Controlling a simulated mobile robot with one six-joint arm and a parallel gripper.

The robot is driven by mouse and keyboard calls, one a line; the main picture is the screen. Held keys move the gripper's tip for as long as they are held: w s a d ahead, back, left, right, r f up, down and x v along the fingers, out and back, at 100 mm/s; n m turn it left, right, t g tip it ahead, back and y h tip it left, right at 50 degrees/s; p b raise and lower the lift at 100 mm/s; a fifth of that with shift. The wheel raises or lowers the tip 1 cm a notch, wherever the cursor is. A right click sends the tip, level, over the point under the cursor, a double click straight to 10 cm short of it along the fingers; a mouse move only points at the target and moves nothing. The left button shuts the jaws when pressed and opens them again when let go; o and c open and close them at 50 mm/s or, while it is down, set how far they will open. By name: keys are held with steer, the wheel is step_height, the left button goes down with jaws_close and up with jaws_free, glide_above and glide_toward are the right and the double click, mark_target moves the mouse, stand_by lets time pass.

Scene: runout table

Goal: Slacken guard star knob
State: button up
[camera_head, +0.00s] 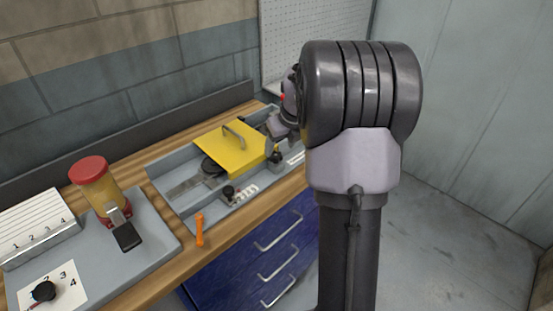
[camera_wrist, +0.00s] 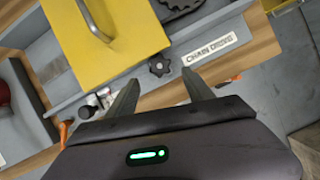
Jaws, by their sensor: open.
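The black star knob (camera_wrist: 160,67) shows in the wrist view, beside a corner of the yellow guard (camera_wrist: 105,45) and left of a white label strip. The guard has a bar handle and also shows in the head view (camera_head: 222,145). A dark knob-like part (camera_head: 275,155) stands by the guard's right edge in the head view; I cannot tell for sure that it is the star knob. My gripper (camera_wrist: 162,78) is open and empty, its two fingers pointing toward the star knob, which appears between and just beyond their tips. My arm hides much of the bench's right end in the head view.
A dark toothed part (camera_wrist: 178,8) lies beyond the knob. In the head view, a red-capped yellow jar (camera_head: 97,186), a numbered block (camera_head: 38,228) and an orange handle (camera_head: 199,230) are at the left and front. Blue drawers (camera_head: 262,255) are below the bench.

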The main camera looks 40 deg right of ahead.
mark_target(277, 156)
steer(key=b+x, duration=0.1)
steer(key=x, duration=0.3)
steer(key=shift+w+f, duration=0.2)
steer(key=shift+f, duration=0.15)
steer(key=shift+d, duration=0.1)
jaws_close()
